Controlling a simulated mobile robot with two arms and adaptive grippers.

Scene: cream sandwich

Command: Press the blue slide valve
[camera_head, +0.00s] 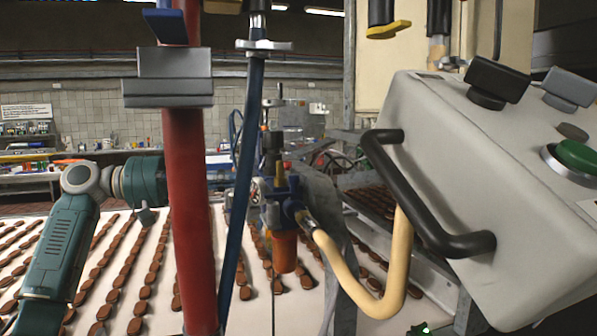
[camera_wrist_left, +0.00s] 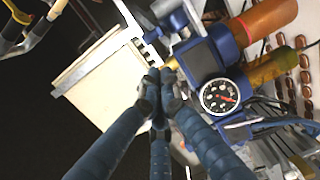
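A blue pneumatic unit (camera_head: 280,196) hangs at the middle of the head view, with an orange bowl below it and a cream hose at its right. In the left wrist view its blue body (camera_wrist_left: 226,45) stands at the upper right, beside a round gauge. I cannot tell for certain which blue part is the slide valve. My left gripper (camera_wrist_left: 160,88) has its fingertips drawn together with nothing visible between them. They appear close to the left of the blue body; contact cannot be told. In the head view the red pipe hides the left gripper. My right gripper is not in view.
A red pipe (camera_head: 188,220) and a dark blue hose (camera_head: 243,180) stand before the blue unit. A grey control box (camera_head: 480,170) with a black handle (camera_head: 425,205) and a green button (camera_head: 576,154) fills the right. A white conveyor (camera_head: 120,240) carries rows of brown biscuits.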

